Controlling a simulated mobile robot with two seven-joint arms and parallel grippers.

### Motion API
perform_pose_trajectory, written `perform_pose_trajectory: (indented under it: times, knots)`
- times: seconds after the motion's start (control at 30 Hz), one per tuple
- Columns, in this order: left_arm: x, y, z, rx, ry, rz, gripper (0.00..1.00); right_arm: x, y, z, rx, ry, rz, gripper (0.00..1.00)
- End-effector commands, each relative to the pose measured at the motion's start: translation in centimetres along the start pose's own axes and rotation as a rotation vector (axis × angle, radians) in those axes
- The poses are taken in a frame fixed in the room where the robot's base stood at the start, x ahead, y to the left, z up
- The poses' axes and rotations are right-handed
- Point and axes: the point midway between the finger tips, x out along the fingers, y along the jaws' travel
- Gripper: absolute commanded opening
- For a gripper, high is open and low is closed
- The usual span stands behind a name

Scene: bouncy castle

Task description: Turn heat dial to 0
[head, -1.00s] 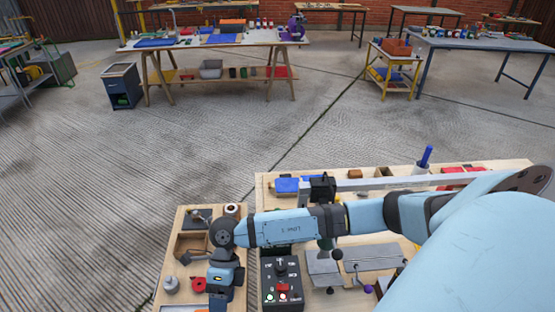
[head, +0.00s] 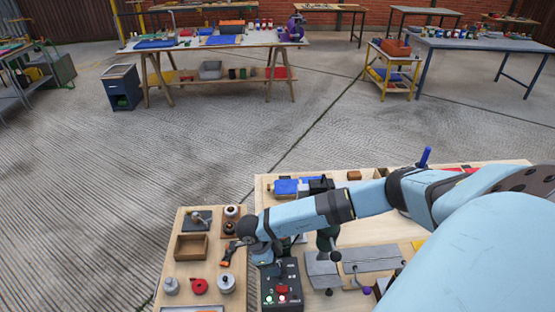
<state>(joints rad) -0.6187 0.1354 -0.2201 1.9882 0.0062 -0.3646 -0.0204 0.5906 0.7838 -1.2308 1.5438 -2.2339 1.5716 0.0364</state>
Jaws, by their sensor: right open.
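A dark control box (head: 281,297) stands at the front left of the wooden workbench. It has a red rocker switch and small lit lamps on its lower face. The heat dial is on its upper face; my right gripper covers much of that area, so its pointer and setting cannot be read. My right gripper (head: 273,269) points down at the upper part of the box, open, with its fingers small and dark against the dark panel. Whether they touch the dial cannot be told. My left gripper is not in view.
A wooden side board (head: 181,267) at left holds a small wooden box (head: 191,247), a red round part (head: 199,286) and metal pots. Grey metal plates (head: 322,272) and a dark green upright tool lie right of the control box. My right arm crosses above the workbench.

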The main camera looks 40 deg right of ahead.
Motion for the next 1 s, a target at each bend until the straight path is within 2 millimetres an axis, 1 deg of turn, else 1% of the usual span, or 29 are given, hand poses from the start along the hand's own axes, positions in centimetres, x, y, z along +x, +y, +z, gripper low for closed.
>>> perform_pose_trajectory:
  times: [0.03, 0.1, 0.23, 0.37, 0.57, 0.6, 0.67, 0.7, 0.77, 0.8, 1.0]
  knots:
    - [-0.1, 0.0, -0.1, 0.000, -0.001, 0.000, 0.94, 0.8, 0.1, -0.1, 0.000, 0.002, 0.002, 0.60]
    - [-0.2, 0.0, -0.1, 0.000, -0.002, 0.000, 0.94, 1.6, 0.1, 0.0, -0.001, 0.001, 0.003, 0.60]
    - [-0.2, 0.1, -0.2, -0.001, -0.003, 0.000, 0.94, 2.6, 0.1, 0.0, -0.002, 0.000, 0.002, 0.60]
    - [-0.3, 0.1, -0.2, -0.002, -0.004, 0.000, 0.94, 2.9, 0.1, 0.0, -0.001, 0.000, 0.001, 0.60]
    - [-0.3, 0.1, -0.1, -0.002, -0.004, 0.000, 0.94, 2.9, 0.1, 0.0, -0.001, -0.001, 0.001, 0.60]
    - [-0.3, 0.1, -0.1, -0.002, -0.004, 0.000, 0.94, 2.9, 0.1, 0.0, -0.001, -0.001, 0.001, 0.51]
    - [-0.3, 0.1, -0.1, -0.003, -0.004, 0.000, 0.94, 2.9, 0.1, 0.0, -0.001, -0.001, 0.001, 0.37]
    - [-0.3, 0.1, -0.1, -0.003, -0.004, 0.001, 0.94, 2.9, 0.1, 0.1, -0.001, -0.001, 0.001, 0.28]
    - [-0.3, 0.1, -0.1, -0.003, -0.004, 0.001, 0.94, 2.9, 0.1, 0.0, -0.001, -0.001, 0.001, 0.14]
    - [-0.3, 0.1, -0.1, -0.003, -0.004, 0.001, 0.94, 2.9, 0.1, 0.0, -0.001, -0.001, 0.001, 0.11]
    - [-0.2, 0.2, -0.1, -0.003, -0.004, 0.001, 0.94, 2.9, 0.1, 0.1, -0.010, -0.001, -0.003, 0.11]
